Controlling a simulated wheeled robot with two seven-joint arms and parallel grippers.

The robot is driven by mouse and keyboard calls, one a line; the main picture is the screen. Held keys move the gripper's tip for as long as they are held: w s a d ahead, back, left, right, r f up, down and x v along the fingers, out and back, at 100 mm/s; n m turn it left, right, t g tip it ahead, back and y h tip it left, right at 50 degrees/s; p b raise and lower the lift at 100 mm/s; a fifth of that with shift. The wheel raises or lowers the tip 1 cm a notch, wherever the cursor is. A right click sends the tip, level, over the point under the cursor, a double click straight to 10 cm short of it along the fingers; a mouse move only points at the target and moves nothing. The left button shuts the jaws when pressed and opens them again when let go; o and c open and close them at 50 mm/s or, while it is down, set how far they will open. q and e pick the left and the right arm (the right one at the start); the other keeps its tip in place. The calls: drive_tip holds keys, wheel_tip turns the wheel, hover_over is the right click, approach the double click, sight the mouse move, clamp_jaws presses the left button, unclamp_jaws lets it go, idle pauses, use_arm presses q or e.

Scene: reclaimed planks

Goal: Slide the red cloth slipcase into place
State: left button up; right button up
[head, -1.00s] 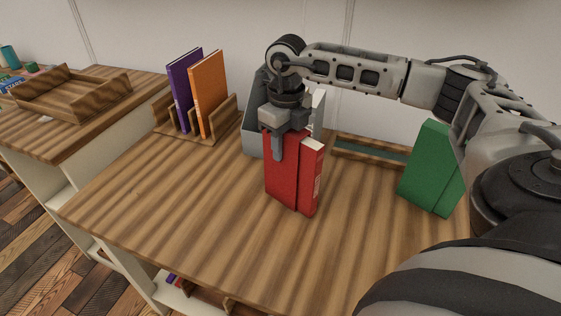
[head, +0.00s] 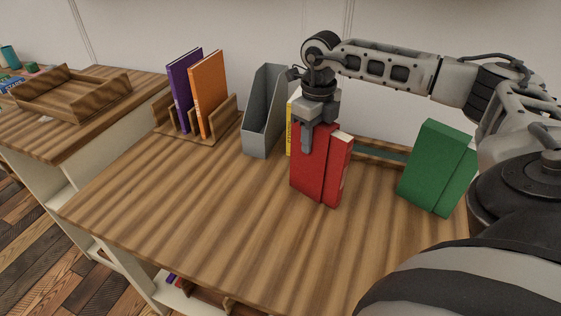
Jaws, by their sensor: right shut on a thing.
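The red cloth slipcase (head: 311,172) stands upright, close to or on the striped wooden tabletop; I cannot tell whether it touches. A narrower red part with a pale top and label forms its right side. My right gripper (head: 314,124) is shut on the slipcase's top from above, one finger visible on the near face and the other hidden. Behind it, a low wooden rack (head: 378,152) lies along the wall, partly hidden by the slipcase. A yellow book (head: 289,130) shows at the slipcase's left edge. A green slipcase (head: 432,165) stands tilted at the right. My left gripper is out of view.
A grey magazine file (head: 258,130) stands left of the yellow book. Farther left, a wooden holder (head: 217,127) bears a purple book (head: 183,85) and an orange book (head: 207,95). A wooden tray (head: 75,92) sits on another surface. The front left tabletop (head: 190,210) is clear.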

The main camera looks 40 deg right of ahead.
drive_tip(key=s+d, duration=0.3)
drive_tip(key=d, duration=0.6)
drive_tip(key=shift+s, duration=0.2)
idle(0.5)
drive_tip(key=shift+d, duration=0.1)
drive_tip(key=o, duration=1.5)
drive_tip(key=shift+c, duration=0.2)
use_arm(q)
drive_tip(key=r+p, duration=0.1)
drive_tip(key=p, duration=0.2)
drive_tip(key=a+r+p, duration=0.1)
drive_tip(key=p, duration=0.2)
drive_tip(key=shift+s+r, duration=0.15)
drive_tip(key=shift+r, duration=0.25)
use_arm(e)
wheel_tip(320, 180, up, 7)
drive_tip(key=o, duration=0.6)
drive_tip(key=shift+c, duration=0.2)
